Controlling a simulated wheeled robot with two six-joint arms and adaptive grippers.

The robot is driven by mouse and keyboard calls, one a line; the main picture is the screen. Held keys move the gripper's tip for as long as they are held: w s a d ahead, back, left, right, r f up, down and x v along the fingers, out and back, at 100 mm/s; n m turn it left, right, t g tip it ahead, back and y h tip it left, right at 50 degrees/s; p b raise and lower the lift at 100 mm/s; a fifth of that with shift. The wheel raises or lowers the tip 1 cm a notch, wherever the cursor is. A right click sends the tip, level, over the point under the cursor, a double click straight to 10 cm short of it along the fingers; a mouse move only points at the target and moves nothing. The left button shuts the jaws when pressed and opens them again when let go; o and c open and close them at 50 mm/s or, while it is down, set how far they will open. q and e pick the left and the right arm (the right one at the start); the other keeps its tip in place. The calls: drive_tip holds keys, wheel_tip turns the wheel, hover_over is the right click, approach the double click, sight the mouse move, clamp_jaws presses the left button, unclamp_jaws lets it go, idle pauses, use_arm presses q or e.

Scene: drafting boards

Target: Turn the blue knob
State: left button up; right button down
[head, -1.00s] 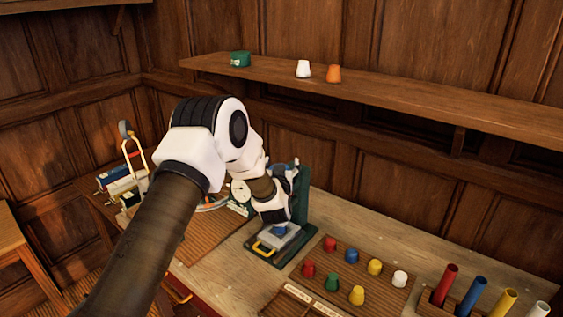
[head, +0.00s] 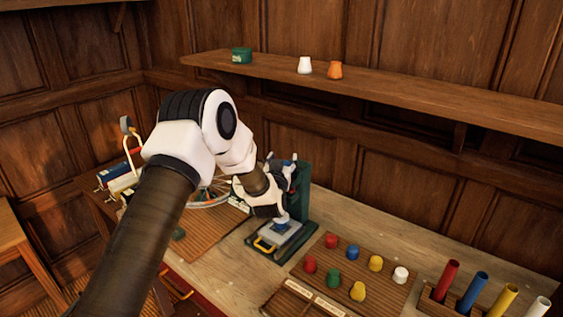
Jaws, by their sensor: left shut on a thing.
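A small device with a dark green base and upright (head: 301,190) stands on the bench near the middle of the head view. My left gripper (head: 282,178) is at the upright and shut. A small bit of blue, the blue knob (head: 288,162), shows at its fingers; most of it is hidden by the hand. Lower on the device are a blue round part (head: 281,225), a grey plate (head: 288,238) and a yellow handle (head: 263,245). My right gripper is not in view.
A board (head: 380,284) with several coloured knob-like pieces lies right of the device. A rack of coloured tubes (head: 434,299) is at the lower right. A shelf (head: 420,88) runs along the back wall.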

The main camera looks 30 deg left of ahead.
use_arm(q)
drive_tip(key=shift+d+f+m+t+h+b, duration=0.15)
drive_tip(key=shift+m+t+h+b, duration=0.1)
drive_tip(key=shift+m+h+b, duration=0.25)
drive_tip(key=shift+a+f+m+t+h+b, duration=0.15)
drive_tip(key=shift+m+t+h+b, duration=0.25)
drive_tip(key=shift+h, duration=0.3)
drive_tip(key=m+h+b, duration=0.1)
drive_tip(key=h, duration=0.1)
drive_tip(key=d+m+h+b, duration=0.1)
drive_tip(key=m+h+b, duration=0.1)
drive_tip(key=h, duration=0.1)
drive_tip(key=shift+w, duration=0.1)
drive_tip(key=m+h, duration=0.1)
drive_tip(key=h, duration=0.1)
drive_tip(key=shift+d+r+m+h+b, duration=0.1)
drive_tip(key=shift+m+h+b, duration=0.2)
drive_tip(key=shift+b, duration=0.05)
drive_tip(key=shift+d+m+g+h, duration=0.2)
drive_tip(key=shift+m+h, duration=0.3)
drive_tip(key=shift+h, duration=0.3)
drive_tip(key=shift+d+m+g+h, duration=0.15)
drive_tip(key=shift+m+h, duration=0.35)
drive_tip(key=shift+h, duration=0.3)
drive_tip(key=o, duration=1)
drive_tip(key=shift+c, duration=0.2)
drive_tip(key=shift+r, duration=0.1)
